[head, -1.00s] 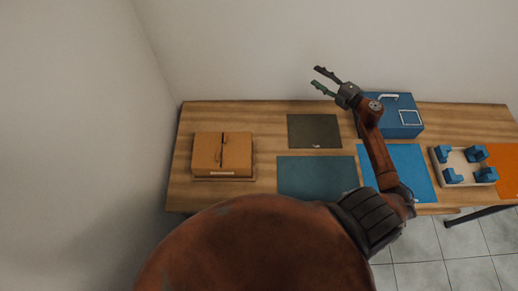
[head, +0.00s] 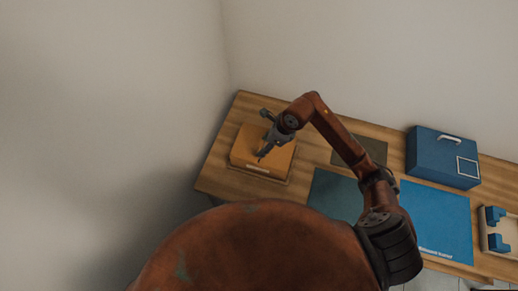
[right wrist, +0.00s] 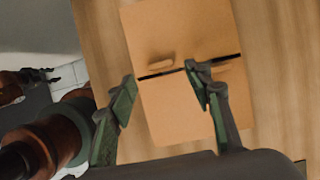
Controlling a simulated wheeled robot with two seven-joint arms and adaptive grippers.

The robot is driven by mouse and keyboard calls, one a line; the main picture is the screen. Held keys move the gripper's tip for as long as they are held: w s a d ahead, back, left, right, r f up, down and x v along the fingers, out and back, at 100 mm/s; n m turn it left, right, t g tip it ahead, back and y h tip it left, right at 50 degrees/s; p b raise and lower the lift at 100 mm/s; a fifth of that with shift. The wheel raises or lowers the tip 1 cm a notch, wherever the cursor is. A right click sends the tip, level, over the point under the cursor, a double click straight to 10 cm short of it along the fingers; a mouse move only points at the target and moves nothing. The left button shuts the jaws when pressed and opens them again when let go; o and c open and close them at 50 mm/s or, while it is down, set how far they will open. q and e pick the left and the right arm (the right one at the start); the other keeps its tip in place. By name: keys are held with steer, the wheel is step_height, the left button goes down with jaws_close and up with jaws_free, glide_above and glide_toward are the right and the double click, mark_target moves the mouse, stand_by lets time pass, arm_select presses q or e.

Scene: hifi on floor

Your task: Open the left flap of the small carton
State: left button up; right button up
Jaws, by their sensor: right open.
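The small orange-brown carton (head: 246,146) stands on the left end of the wooden table in the head view. In the right wrist view the carton (right wrist: 183,112) shows two closed top flaps, parted by a dark slit, with a raised tab on each flap near the slit. My right gripper (head: 264,134) is open over the carton top and hides part of it in the head view. In the right wrist view one finger of the gripper (right wrist: 160,75) overlaps the slit, the other lies beside the carton's edge. I cannot tell whether a finger touches the flap.
A dark mat (head: 374,150), a teal mat (head: 330,190) and a blue mat (head: 437,215) lie right of the carton. A blue box with a handle (head: 436,158) stands at the back right, a tray with blue blocks (head: 495,240) at the right edge. A wall stands close on the left.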

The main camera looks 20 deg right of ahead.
mark_target(258, 151)
steer(key=shift+x, duration=2.65)
steer(key=shift+c, duration=0.5)
jaws_close()
